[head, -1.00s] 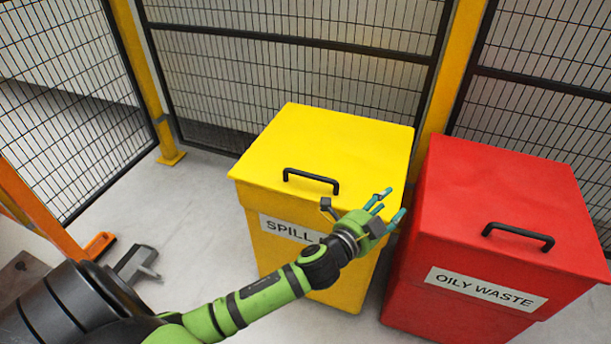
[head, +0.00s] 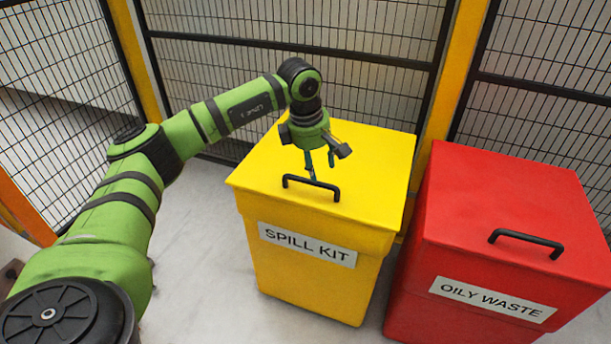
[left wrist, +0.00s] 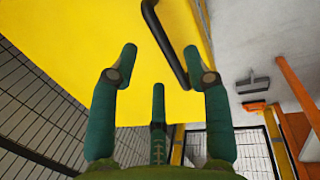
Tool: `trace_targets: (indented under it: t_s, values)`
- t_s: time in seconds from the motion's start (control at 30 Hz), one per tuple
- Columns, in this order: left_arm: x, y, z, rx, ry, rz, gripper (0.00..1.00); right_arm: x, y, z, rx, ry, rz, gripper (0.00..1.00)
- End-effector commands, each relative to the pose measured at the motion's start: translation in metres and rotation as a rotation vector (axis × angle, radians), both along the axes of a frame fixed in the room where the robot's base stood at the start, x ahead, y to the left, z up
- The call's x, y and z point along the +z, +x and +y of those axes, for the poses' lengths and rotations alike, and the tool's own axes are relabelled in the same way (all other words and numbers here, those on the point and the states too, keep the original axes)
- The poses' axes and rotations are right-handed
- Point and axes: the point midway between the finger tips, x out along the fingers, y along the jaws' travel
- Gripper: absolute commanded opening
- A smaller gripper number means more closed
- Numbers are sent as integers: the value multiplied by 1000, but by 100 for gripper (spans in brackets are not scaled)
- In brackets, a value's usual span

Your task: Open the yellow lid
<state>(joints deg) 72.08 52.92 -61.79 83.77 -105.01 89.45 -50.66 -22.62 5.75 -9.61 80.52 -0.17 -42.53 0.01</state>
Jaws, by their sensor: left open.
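The yellow lid (head: 374,177) lies shut on the yellow bin (head: 318,284) labelled SPILL KIT. A black bar handle (head: 311,187) stands near the lid's front edge. My left gripper (head: 320,170) points down above the lid, just behind the handle, with its fingers spread and nothing between them. In the left wrist view the open fingers (left wrist: 160,68) are seen against the yellow lid (left wrist: 90,25). The handle (left wrist: 167,45) passes close to one fingertip there; I cannot tell whether they touch. My right gripper is not in view.
A red bin (head: 455,308) labelled OILY WASTE, with its own black handle (head: 527,241), stands close on the right. Black mesh fencing (head: 385,85) and a yellow post (head: 440,100) are behind the bins. Grey floor (head: 205,230) is clear to the left.

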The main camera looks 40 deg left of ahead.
Motion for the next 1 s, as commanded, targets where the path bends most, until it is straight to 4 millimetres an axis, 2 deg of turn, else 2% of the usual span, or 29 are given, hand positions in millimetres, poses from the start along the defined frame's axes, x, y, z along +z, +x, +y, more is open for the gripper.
trace_targets:
  t_s: [0.03, 0.1, 0.17, 0.43, 0.6, 0.97, 1.0]
  values:
    - [6, -2, 16, 12, 48, 11, 49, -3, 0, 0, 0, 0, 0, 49]
    - [8, -5, 30, 23, 89, 24, 49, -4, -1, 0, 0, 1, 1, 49]
    - [5, -6, 35, 26, 105, 30, 49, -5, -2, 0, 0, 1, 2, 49]
    - [-35, 1, 36, 27, 106, 33, 49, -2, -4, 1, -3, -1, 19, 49]
    - [-53, 5, 37, 26, 103, 31, 49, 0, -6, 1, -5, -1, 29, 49]
    - [-58, 7, 36, 25, 103, 30, 49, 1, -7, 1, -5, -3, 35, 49]
    - [-58, 7, 36, 25, 103, 29, 33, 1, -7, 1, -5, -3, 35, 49]
